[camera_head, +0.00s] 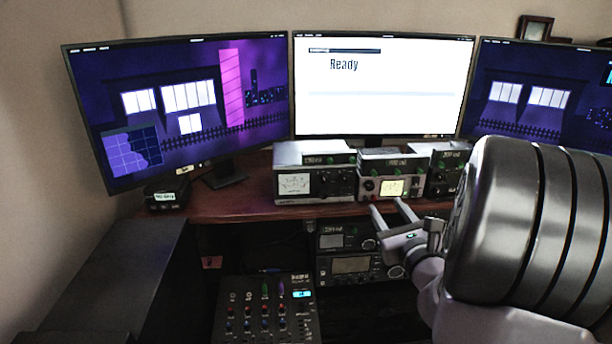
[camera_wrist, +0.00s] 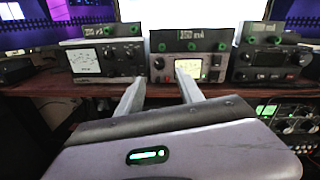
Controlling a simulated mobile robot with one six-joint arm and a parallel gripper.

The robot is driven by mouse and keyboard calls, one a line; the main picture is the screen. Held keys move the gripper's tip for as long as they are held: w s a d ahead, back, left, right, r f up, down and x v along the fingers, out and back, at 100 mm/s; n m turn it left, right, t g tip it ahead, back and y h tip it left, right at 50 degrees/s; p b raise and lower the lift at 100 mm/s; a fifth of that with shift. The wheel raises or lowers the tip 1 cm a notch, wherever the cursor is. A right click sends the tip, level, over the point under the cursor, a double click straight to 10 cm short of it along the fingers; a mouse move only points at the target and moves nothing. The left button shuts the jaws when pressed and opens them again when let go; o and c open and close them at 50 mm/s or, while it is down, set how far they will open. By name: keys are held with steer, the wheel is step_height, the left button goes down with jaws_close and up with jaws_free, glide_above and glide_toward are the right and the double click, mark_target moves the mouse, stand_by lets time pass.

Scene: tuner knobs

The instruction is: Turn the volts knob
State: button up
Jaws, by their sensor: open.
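My gripper (camera_head: 390,206) reaches over the desk's front edge with its two fingers spread and nothing between them. In the wrist view its fingertips (camera_wrist: 159,82) point at the middle meter unit (camera_wrist: 198,62), short of its front. This grey unit (camera_head: 378,188) has a lit meter and a small knob (camera_wrist: 158,63) on its left. A label above it reads about "250 mA". The left meter unit (camera_head: 294,202) has a white dial and dark knobs at its right. I cannot tell which knob is marked volts.
Three monitors stand behind, the centre screen (camera_head: 385,82) showing "Ready". A mixer (camera_head: 266,310) with coloured knobs sits low in front. More radio units (camera_head: 350,265) are under the desk.

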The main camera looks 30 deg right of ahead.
mark_target(371, 187)
steer(key=b+x, duration=0.1)
steer(key=x, duration=0.7)
steer(key=shift+w+f, duration=0.15)
steer(key=shift+w, duration=0.2)
steer(key=shift+d, duration=0.1)
jaws_close()
